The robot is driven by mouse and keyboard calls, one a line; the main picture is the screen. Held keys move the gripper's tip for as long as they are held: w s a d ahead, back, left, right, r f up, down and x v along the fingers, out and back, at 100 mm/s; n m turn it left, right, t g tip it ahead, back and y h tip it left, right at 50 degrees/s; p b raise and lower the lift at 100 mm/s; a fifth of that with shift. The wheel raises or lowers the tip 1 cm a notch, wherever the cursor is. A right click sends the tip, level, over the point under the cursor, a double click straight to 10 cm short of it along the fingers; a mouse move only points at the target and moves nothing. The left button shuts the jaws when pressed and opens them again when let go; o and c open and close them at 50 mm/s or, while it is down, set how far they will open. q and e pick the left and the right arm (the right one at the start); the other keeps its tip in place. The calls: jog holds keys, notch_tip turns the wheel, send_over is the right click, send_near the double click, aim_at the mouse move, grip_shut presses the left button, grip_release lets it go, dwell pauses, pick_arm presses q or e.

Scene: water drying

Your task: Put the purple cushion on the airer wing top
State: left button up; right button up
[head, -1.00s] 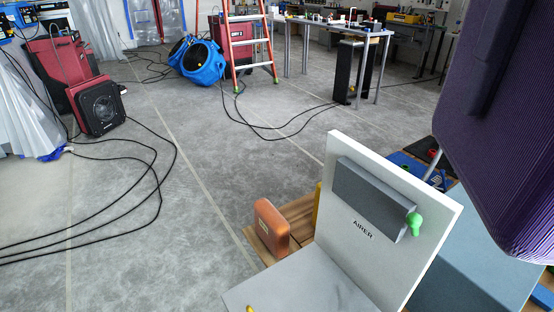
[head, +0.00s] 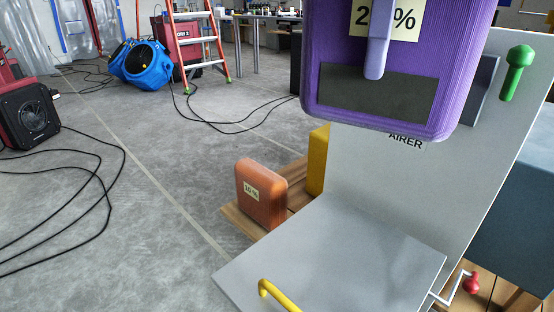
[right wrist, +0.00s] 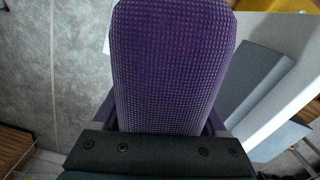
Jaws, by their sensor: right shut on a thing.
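The purple cushion (head: 470,60) hangs at the top of the head view, in front of the airer's upright white panel (head: 375,170). It carries a partly covered label and a dark patch. A purple finger of my right gripper (head: 378,60) lies against its near face. In the right wrist view the cushion (right wrist: 172,60) stands between both fingers, and the gripper (right wrist: 163,122) is shut on it. The airer's flat grey wing (head: 330,250) lies level below, its top bare apart from a yellow hook (head: 275,294) at the near edge. The left gripper is not in view.
An orange cushion (head: 262,195) with a label stands on wooden slats left of the airer, beside a yellow piece (head: 318,160). A green knob (head: 516,72) and a red-knobbed crank (head: 472,284) stick out at the right. Open floor with cables lies left.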

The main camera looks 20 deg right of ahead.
aim_at(381, 81)
jog(key=f+m+b, duration=0.1)
jog(key=f, duration=0.1)
jog(key=d+f+m+b, duration=0.1)
jog(key=f+m, duration=0.1)
jog(key=shift+w+f, duration=0.1)
jog(key=shift+w, duration=0.05)
pick_arm(q)
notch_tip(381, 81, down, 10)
jog(key=b, duration=0.6)
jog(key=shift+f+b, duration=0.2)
jog(key=shift+b, duration=0.2)
pick_arm(e)
notch_tip(381, 81, down, 20)
jog(key=shift+a+r, duration=0.1)
jog(key=shift+r, duration=0.15)
jog(key=shift+f, duration=0.15)
jog(key=o, duration=1.6)
jog(key=shift+c, duration=0.2)
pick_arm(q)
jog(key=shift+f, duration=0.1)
